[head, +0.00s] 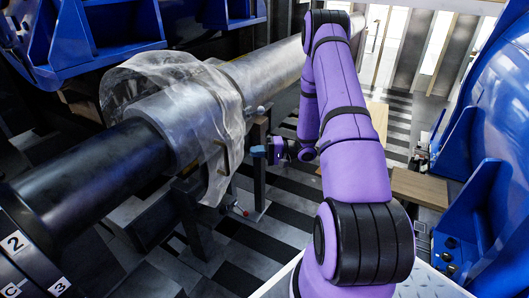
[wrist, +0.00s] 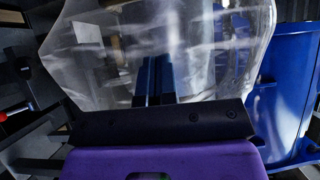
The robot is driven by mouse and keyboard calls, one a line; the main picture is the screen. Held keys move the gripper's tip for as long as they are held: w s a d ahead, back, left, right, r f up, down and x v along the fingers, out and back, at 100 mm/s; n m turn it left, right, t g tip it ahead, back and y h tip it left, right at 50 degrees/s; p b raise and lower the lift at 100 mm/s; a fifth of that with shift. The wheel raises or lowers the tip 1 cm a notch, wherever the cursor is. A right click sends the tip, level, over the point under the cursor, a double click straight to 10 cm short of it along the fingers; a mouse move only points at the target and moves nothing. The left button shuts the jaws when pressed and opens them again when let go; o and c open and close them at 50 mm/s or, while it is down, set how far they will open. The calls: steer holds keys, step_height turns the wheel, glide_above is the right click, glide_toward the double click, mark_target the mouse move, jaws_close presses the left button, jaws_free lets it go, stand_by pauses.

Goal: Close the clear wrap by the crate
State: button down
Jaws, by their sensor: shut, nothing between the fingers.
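The clear wrap (head: 222,98) hangs loosely around the thick grey metal shaft (head: 255,72), its edges flaring at the top left and hanging down below the shaft. My gripper (head: 258,151) is just right of the wrap's hanging edge in the head view, with blue fingertips pointing left toward it. In the wrist view the wrap (wrist: 215,35) fills the upper middle, and my blue fingers (wrist: 153,80) are together in front of or against it; contact cannot be told. Nothing shows between the fingers. I cannot pick out the crate for certain.
A dark shaft section (head: 85,180) runs to the lower left. Dark support stands (head: 190,215) are under the shaft. Blue machinery (head: 495,150) stands at the right. A wooden board (head: 420,188) lies near it. Striped floor (head: 280,215) is open between shaft and arm.

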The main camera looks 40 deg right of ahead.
steer(key=w+a, duration=0.2)
steer(key=a, duration=0.5)
steer(key=shift+a, duration=0.25)
steer(key=shift+a, duration=0.1)
